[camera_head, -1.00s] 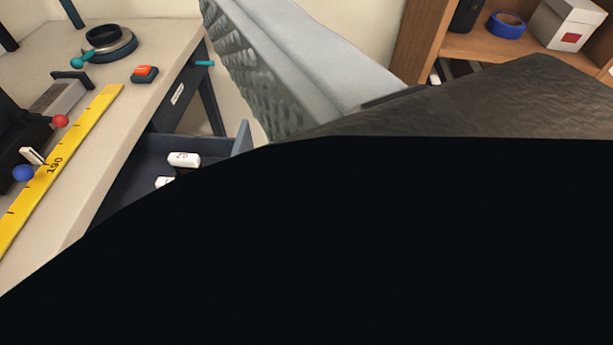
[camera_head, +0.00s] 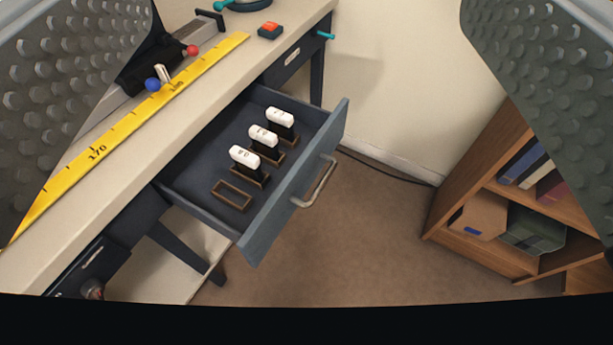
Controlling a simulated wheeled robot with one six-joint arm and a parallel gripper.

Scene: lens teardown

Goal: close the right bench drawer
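The open bench drawer (camera_head: 205,160) is dark blue-grey and is pulled well out from under the pale bench top (camera_head: 110,195). Its front panel (camera_head: 275,212) faces the lower right and carries a pale bar handle (camera_head: 318,183). Inside, three white-topped black pieces stand in a row of brown frames, and a fourth frame (camera_head: 232,195) is empty. My gripper (camera_head: 308,90) is open and empty. Its grey studded fingers show wide apart at the left and right edges, with the drawer in view between them. Neither finger appears to touch the drawer or handle.
A yellow ruler (camera_head: 125,130) lies along the bench top, near an orange-topped block (camera_head: 270,30). A wooden shelf (camera_head: 490,250) with books and boxes stands at the right. A black cable (camera_head: 385,167) runs along the wall. Brown floor (camera_head: 350,245) is clear between drawer and shelf.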

